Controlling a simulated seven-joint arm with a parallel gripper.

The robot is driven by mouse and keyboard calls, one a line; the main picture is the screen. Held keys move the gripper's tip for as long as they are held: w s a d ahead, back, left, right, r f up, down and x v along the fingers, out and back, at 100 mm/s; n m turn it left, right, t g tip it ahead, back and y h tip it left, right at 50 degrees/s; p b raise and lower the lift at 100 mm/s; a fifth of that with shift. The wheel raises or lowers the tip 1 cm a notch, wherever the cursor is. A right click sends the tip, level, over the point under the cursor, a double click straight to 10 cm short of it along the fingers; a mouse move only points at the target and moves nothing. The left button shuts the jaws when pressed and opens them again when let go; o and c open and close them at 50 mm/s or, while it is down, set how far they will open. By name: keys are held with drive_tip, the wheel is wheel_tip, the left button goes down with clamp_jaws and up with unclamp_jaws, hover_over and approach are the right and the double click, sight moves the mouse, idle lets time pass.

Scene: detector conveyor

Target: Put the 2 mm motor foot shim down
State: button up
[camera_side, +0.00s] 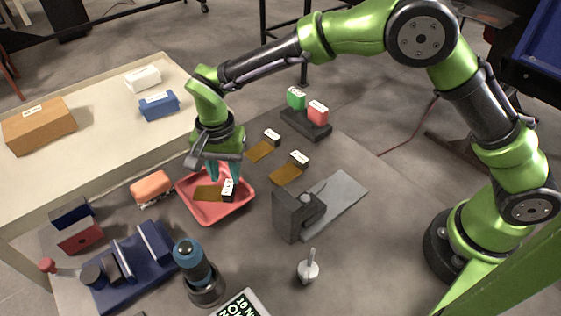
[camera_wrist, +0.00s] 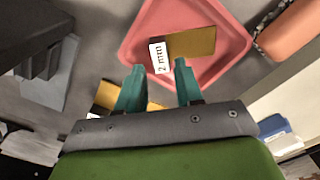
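The 2 mm shim (camera_wrist: 190,44) is a brass-coloured plate with a white tag reading "2 mm". It lies in the red tray (camera_side: 222,217); in the side view the shim (camera_side: 207,193) looks flat on the tray floor, its tag at the right end. My gripper (camera_side: 224,172) is above the tray, close over the tag. In the wrist view my gripper (camera_wrist: 158,72) has its two teal fingers apart with a clear gap, and the tag is just beyond the fingertips. Nothing is held between them.
Two other tagged brass shims (camera_side: 262,151) (camera_side: 287,174) lie behind and right of the tray. An orange-red object (camera_side: 151,187) sits at the tray's left. A grey block fixture (camera_side: 290,216) stands to the right, and a blue-topped dark cylinder (camera_side: 190,258) in front.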

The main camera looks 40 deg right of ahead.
sight(228, 187)
drive_tip(key=s+d+r+n+t+y, duration=0.1)
drive_tip(key=d+r, duration=0.3)
drive_tip(key=r, duration=0.4)
drive_tip(key=s+d+r, duration=0.1)
drive_tip(key=d+r, duration=0.4)
drive_tip(key=r, duration=0.2)
drive_tip(key=s+d+r+n+t, duration=0.1)
drive_tip(key=s+d+n+t, duration=0.1)
drive_tip(key=s+d, duration=0.6)
drive_tip(key=s+d+r+n+t+y, duration=0.1)
drive_tip(key=s+d+t, duration=0.3)
drive_tip(key=s+d, duration=0.4)
drive_tip(key=shift+s+r+n, duration=0.5)
drive_tip(key=shift+r, duration=0.25)
